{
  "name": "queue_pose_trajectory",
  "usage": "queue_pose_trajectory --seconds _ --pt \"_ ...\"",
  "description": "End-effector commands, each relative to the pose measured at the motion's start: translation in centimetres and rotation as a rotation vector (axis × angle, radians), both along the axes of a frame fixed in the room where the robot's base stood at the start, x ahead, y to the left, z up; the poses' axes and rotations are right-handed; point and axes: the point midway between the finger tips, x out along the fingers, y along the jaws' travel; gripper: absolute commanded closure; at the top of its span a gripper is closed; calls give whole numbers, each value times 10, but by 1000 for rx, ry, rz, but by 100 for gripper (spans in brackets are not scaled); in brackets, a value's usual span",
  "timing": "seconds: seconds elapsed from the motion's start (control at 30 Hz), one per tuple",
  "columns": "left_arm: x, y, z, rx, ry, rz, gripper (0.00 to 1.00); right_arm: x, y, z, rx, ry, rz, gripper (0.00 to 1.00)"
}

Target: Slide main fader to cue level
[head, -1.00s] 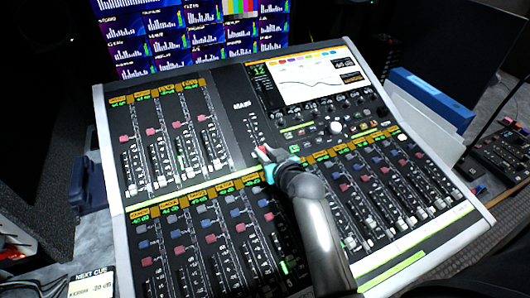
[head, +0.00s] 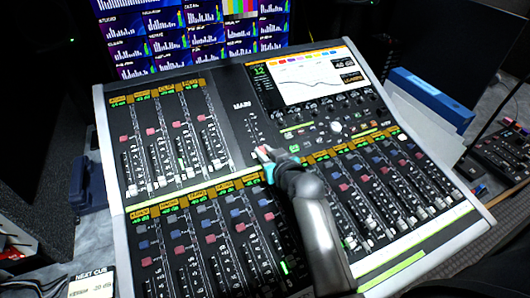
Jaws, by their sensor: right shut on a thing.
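The mixing console (head: 228,95) fills the middle of the head view. Its main fader strip, labelled MAIN (head: 242,105), runs down the centre, with scale marks (head: 251,128) showing above my gripper. My right gripper (head: 263,153) is at the lower part of this strip, shut on the main fader's cap, which is mostly hidden by the fingers. A red part shows at the fingertips. My right arm covers the console below it. A cue card (head: 92,285) at the bottom left reads NEXT CUE and -20 dB. My left gripper is not in view.
Several channel faders (head: 133,190) stand left of the main strip, and more lie right and below, close to my arm. A lit screen (head: 306,78) is at the console's upper right. Monitors (head: 190,30) stand behind. A blue box (head: 432,95) lies at right.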

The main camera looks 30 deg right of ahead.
Motion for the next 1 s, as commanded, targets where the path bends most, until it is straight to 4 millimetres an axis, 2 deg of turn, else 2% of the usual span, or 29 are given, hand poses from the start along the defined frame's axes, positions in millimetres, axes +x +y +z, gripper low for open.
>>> queue_pose_trajectory --seconds 0.13,0.4,0.73,0.77,1.0 --pt "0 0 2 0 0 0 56 3 0 2 0 0 0 100" --pt "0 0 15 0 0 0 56 30 -2 14 -1 0 1 100" --pt "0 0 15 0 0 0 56 33 -2 14 -1 1 0 100" --pt "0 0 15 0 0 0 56 33 -2 14 -1 1 0 79" --pt "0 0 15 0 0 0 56 33 -2 14 0 1 0 52"
